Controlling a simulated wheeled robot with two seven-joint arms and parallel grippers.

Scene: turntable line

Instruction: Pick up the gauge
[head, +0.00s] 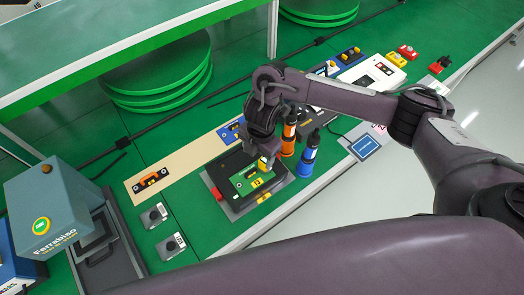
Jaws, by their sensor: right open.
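My right gripper (264,158) reaches in from the right and points down over a dark fixture (222,168) with a green plate (243,187). It is open. A small yellow part (263,166) shows right at its fingertips; I cannot tell whether it touches them. Another small yellow piece (257,183) lies on the green plate. I cannot tell for certain which item is the gauge. An orange-and-black tool (150,179) lies on the beige strip to the left. My left gripper is not in view.
An orange bottle (288,138) and a blue bottle (307,155) stand close to the right of the gripper. A grey-blue press (47,215) stands at left. Two grey switch boxes (154,215) (171,246) sit on the green table. Green round plates (160,85) are behind.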

